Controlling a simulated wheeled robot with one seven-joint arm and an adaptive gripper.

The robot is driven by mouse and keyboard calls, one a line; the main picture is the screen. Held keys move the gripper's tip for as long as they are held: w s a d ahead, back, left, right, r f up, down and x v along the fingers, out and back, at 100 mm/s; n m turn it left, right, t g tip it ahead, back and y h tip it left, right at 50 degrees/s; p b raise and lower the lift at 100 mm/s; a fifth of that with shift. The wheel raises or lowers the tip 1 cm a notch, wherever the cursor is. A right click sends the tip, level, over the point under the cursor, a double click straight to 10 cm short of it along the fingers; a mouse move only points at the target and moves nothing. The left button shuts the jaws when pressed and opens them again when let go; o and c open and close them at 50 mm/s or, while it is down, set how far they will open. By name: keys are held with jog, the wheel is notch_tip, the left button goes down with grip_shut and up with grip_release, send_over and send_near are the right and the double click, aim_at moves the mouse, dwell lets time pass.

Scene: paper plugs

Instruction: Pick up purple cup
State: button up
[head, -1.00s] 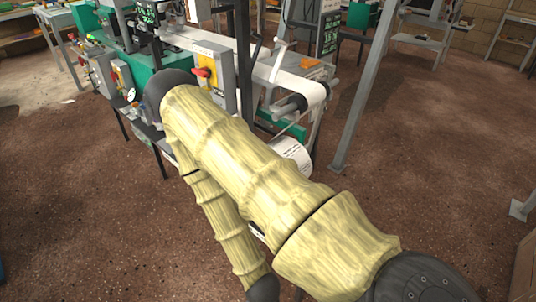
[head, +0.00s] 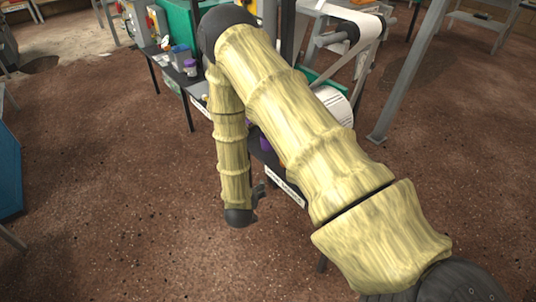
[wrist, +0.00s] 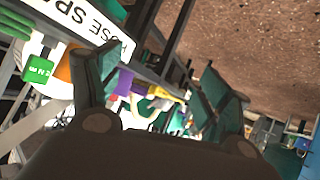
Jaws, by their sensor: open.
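A purple thing that may be the purple cup (head: 265,143) stands on the dark bench between my arm links in the head view, mostly hidden by them. A purple patch (wrist: 124,82) also shows between my fingers in the wrist view, its shape too small to tell. My gripper (head: 259,192) hangs low at the near side of the bench. In the wrist view my gripper (wrist: 160,88) has its two fingers wide apart with nothing between them.
A dark bench carries a white label (head: 283,186) on its front edge, which looms close in the wrist view (wrist: 85,30). A purple-lidded jar (head: 190,67) and a blue bin (head: 180,55) stand further left. A grey post (head: 410,70) rises at right.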

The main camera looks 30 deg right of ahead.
aim_at(265, 149)
jog(key=w+d+m+h+b, duration=0.2)
jog(key=w+d+h+b, duration=0.1)
jog(key=w+d+b, duration=0.1)
jog(key=w+d+r+m+h+b, duration=0.1)
jog(key=w+d+m+h+b, duration=0.1)
jog(key=w+d+b, duration=0.2)
jog(key=w+d+m+g+h+b, duration=0.1)
jog(key=w+d+m+h+b, duration=0.2)
jog(key=w+b, duration=0.3)
jog(key=shift+d+r+h+b, duration=0.15)
jog(key=shift+d+r+b, duration=0.05)
jog(key=shift+d+b, duration=0.3)
jog(key=shift+d+r+h+b, duration=0.15)
jog(key=shift+d+b, duration=0.25)
jog(key=shift+b, duration=0.05)
jog(key=shift+w+d+f+b, duration=0.1)
jog(key=shift+d+f+b, duration=0.1)
jog(key=shift+d+b, duration=0.45)
jog(key=b+x, duration=0.1)
jog(key=x, duration=0.2)
jog(key=shift+d+f+b, duration=0.1)
jog(key=shift+f+b, duration=0.1)
jog(key=shift+b, duration=0.1)
jog(key=shift+w+d+r, duration=0.1)
jog(key=shift+d, duration=0.25)
jog(key=shift+c, duration=0.4)
jog(key=c, duration=1)
